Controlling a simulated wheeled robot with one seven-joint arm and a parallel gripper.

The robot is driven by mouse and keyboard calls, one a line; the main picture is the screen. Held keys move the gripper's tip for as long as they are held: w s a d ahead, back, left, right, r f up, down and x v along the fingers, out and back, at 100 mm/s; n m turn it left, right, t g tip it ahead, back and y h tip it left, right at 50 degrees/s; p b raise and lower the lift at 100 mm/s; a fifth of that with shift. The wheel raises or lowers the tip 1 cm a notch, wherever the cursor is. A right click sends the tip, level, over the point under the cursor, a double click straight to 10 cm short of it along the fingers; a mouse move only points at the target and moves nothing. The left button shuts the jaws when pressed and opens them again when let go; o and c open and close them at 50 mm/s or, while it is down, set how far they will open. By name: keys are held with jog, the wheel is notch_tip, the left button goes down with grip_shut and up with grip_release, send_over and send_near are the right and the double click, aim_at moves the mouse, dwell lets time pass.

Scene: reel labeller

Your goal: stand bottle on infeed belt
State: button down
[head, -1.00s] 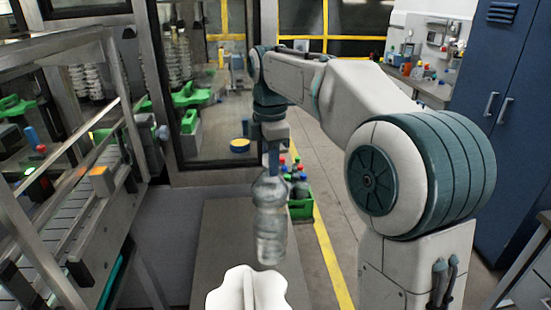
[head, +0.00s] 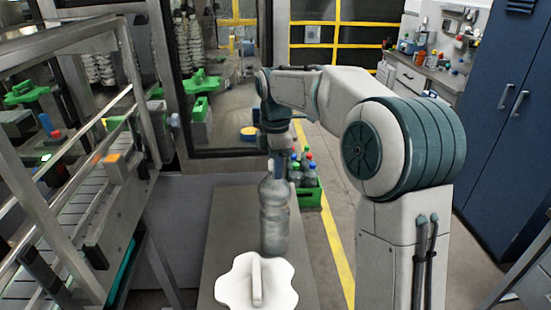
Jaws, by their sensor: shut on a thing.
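A clear plastic bottle (head: 274,218) hangs upright below my gripper (head: 277,170) in the middle of the head view. My gripper is shut on the bottle at its top; the fingertips are small and partly hidden by the arm's wrist. The bottle shows in front of a grey surface, and I cannot tell whether its base touches that surface. The infeed belt (head: 78,215) appears to be the grey slatted conveyor between metal rails at the left, apart from the bottle.
A white lobed part with a raised grip (head: 257,283) lies on the grey surface (head: 225,225) in front of the bottle. A green crate (head: 309,194) of bottles stands on the floor behind. A glass-panelled machine frame and metal rails (head: 135,85) bound the left side.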

jog(key=c, duration=1.1)
grip_release()
notch_tip(320, 180, up, 12)
jog(key=s+d+f+m+t, duration=0.1)
jog(key=s+d+f+m, duration=0.2)
jog(key=s+m, duration=0.3)
jog(key=s+d+f+m+t, duration=0.1)
jog(key=s+d+f+m, duration=0.2)
jog(key=s, duration=0.9)
jog(key=s+d+f+m+t, duration=0.1)
jog(key=s+d+f+m, duration=0.3)
jog(key=s+f+m, duration=0.4)
jog(key=shift+s+f+m+t, duration=0.15)
jog(key=shift+s+m, duration=0.15)
jog(key=shift+m, duration=0.4)
jog(key=shift+s+m+t, duration=0.15)
jog(key=shift+s+m, duration=0.15)
jog(key=shift+m, duration=0.4)
jog(key=shift+s+f, duration=0.2)
jog(key=shift+c, duration=1.3)
jog(key=shift+s+f, duration=0.1)
jog(key=shift+c, duration=0.2)
